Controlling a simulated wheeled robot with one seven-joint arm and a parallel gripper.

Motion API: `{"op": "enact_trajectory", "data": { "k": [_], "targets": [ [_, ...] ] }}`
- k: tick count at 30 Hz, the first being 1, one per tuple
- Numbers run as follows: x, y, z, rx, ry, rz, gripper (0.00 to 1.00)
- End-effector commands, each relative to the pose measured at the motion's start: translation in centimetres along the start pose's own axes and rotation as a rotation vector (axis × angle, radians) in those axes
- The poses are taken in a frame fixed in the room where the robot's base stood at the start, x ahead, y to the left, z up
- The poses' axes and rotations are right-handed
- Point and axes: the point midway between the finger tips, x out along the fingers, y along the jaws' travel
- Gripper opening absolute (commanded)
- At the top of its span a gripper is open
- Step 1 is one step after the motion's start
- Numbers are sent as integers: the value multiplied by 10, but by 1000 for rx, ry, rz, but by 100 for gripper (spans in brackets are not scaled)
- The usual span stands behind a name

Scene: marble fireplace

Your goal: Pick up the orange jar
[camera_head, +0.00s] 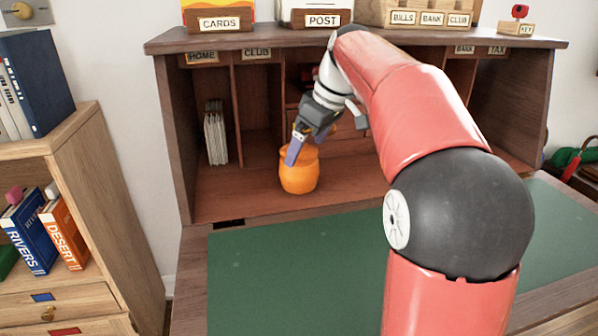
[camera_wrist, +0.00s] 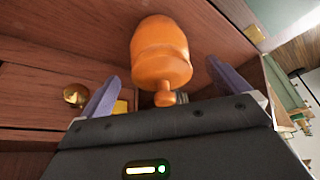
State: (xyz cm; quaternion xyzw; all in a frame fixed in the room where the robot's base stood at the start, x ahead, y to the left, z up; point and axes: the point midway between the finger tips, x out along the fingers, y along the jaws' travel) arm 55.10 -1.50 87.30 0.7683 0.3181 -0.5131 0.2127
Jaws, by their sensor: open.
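The orange jar (camera_head: 299,176) stands upright on the floor of the wooden desk hutch, near its front edge. It also shows in the wrist view (camera_wrist: 161,52), top centre, ahead of my gripper and between the lines of its two fingers. My gripper (camera_head: 293,152) reaches down to the jar's top in the head view, and one purple finger overlaps the jar there. In the wrist view the two purple fingers of my gripper (camera_wrist: 165,88) are spread wide with nothing held between them. I cannot tell whether a finger touches the jar.
The wooden hutch (camera_head: 175,145) has side walls, dividers and a top board close around my arm. Upright envelopes (camera_head: 215,138) stand left of the jar. A round brass knob (camera_wrist: 76,95) shows in the wrist view. The green desk mat (camera_head: 290,280) in front is clear.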

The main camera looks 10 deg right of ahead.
Motion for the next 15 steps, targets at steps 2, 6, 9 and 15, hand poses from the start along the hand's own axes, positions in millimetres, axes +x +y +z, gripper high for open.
{"op": "enact_trajectory", "data": {
  "k": [2, 6, 9, 15],
  "targets": [
    [15, -1, 0, -1, -3, -4, 100],
    [36, -1, 0, 0, -2, -3, 100],
    [43, 0, 0, 0, -1, -1, 100],
    [45, 0, 0, 0, -1, -1, 100]
  ]
}}
